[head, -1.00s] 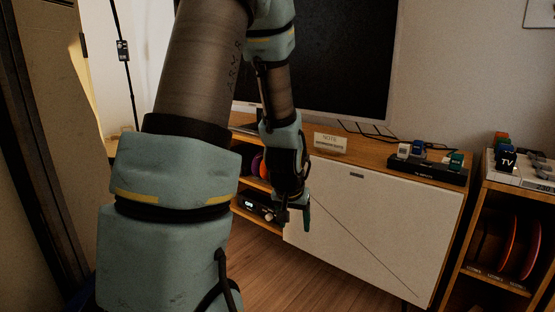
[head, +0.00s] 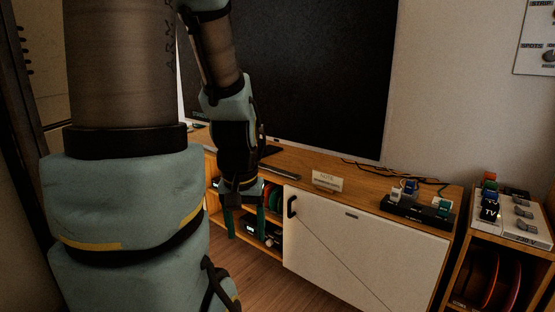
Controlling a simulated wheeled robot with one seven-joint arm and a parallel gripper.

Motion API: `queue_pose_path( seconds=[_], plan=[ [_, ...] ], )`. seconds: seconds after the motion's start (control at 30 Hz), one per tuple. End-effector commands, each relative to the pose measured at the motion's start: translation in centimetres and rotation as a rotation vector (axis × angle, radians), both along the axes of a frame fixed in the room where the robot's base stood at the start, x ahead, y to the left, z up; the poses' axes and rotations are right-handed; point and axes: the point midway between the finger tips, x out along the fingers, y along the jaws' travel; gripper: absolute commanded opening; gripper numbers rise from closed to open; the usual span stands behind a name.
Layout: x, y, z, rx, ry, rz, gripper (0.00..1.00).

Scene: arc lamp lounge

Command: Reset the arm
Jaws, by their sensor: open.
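My arm fills the left side of the head view, with large teal and grey-brown links. My gripper (head: 246,222) hangs downward at the arm's far end, in front of the open shelves of the wooden media cabinet (head: 410,228). Its two teal fingers are spread apart with nothing between them. The fingertips overlap the shelf area in the picture; I cannot tell how far they are from it.
A large dark TV (head: 310,75) stands on the cabinet, with a small note sign (head: 327,181) in front. A power strip (head: 416,212) with plugs lies at the right. A side shelf (head: 513,255) holds a switch panel (head: 521,218). A white door (head: 350,235) has a black handle (head: 291,207).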

Motion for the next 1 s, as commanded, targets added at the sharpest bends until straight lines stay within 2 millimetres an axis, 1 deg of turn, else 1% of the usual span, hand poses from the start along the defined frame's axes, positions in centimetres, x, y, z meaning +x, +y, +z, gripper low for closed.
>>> queue_pose_path(
  seconds=[0.03,0.5,0.6,0.7,0.8,0.9,1.0],
  plan=[
    [0.0,0.0,3.5,0.0,0.0,0.0,0.67],
    [0.0,0.0,18.3,0.0,-0.001,0.0,0.67],
    [0.0,0.0,21.3,0.0,-0.001,0.0,0.67],
    [0.0,0.0,23.6,0.0,0.0,0.0,0.67],
    [0.0,0.0,25.1,0.0,0.0,0.0,0.67],
    [0.0,0.0,25.8,0.0,0.0,0.0,0.67],
    [0.0,0.0,25.9,0.0,0.0,0.0,0.67]
  ],
)
